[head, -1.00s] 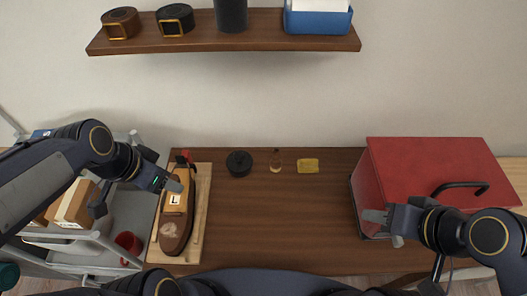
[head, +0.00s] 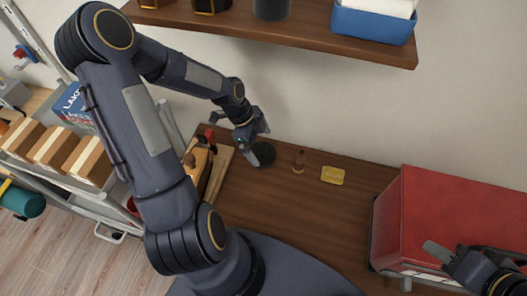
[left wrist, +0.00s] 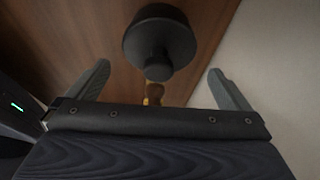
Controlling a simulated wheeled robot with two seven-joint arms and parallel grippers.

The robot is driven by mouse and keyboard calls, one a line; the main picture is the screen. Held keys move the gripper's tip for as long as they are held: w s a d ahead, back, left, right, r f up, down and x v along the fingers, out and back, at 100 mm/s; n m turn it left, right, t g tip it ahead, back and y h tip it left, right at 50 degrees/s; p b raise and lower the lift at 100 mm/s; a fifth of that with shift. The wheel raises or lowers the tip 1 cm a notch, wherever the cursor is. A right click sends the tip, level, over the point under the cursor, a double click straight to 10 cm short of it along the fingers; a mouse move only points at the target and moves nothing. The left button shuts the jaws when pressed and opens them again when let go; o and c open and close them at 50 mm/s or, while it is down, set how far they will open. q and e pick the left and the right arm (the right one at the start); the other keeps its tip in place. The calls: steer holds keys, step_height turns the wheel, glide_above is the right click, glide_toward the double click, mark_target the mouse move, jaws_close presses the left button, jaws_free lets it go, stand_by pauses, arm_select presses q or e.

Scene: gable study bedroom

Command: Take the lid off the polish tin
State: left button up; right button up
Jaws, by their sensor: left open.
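The polish tin (head: 262,155) is a dark round tin with a knobbed lid on the wooden desk, near the wall. Its lid (left wrist: 160,38) fills the upper middle of the left wrist view and appears to be on the tin. My left gripper (head: 250,150) is close to the tin in the head view and partly covers it. In the left wrist view, the open fingers of my left gripper (left wrist: 159,72) are spread on either side of the tin's line, with nothing between them. My right gripper (head: 438,250) is by the red box, partly cut off; its opening is unclear.
A small amber bottle (head: 299,162) and a yellow block (head: 332,175) stand right of the tin. A wooden boat (head: 198,165) is to the left, partly behind my arm. A red box (head: 455,220) stands at right. A shelf (head: 290,38) overhangs the back.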

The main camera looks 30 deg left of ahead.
mark_target(260, 147)
arm_select(q)
steer(key=shift+x, duration=1.55)
steer(key=shift+s+a, duration=0.1)
steer(key=shift+c, duration=0.3)
steer(key=c, duration=0.9)
steer(key=shift+o, duration=0.2)
